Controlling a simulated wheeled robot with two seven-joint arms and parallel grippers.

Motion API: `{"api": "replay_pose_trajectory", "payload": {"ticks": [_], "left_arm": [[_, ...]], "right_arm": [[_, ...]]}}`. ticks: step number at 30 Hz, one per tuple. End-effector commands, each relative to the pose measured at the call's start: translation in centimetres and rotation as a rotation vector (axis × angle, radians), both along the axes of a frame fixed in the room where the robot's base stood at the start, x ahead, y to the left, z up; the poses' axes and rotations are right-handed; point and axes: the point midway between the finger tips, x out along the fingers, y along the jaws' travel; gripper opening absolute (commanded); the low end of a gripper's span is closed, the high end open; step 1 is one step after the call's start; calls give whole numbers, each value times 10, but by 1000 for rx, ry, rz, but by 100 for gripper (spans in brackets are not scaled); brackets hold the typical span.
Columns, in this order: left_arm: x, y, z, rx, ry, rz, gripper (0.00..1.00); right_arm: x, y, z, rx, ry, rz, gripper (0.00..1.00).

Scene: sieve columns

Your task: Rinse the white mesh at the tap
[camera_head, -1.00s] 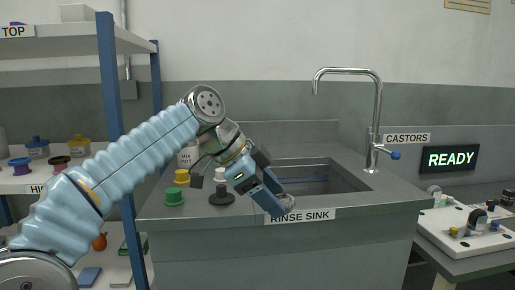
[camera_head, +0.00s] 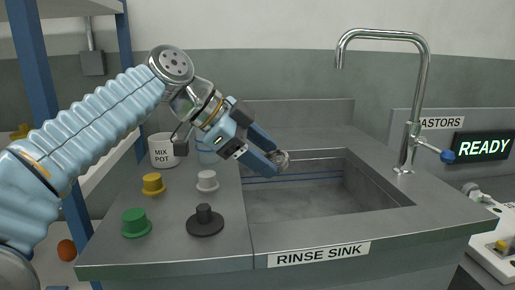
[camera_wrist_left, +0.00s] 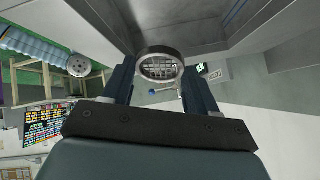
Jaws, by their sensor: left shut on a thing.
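My left gripper (camera_head: 273,161) is shut on the mesh (camera_head: 283,157), a small round sieve with a metallic rim. In the left wrist view the mesh (camera_wrist_left: 160,66) sits between the fingertips, its grid facing the camera; the grid looks pale grey. The gripper points down and right, over the left part of the rinse sink (camera_head: 320,205). The tap (camera_head: 421,90) is a tall chrome gooseneck at the sink's right back, with a blue-ended lever (camera_head: 448,157). Its spout hangs right of and above the mesh, clearly apart from it. No water shows. My right gripper is out of view.
On the counter left of the sink stand a green knobbed piece (camera_head: 136,224), a yellow one (camera_head: 152,184), a white one (camera_head: 207,182) and a black one (camera_head: 205,222). A white mix pot (camera_head: 161,152) is behind them. A lit READY sign (camera_head: 484,146) is at right.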

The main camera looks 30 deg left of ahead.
Motion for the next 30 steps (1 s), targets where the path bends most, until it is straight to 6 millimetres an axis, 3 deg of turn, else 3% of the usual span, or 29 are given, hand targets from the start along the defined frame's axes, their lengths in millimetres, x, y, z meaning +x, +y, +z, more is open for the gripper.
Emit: {"api": "replay_pose_trajectory", "payload": {"ticks": [30], "left_arm": [[96, -59, -21, -1, 4, -2, 30]], "right_arm": [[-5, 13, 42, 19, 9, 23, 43]]}}
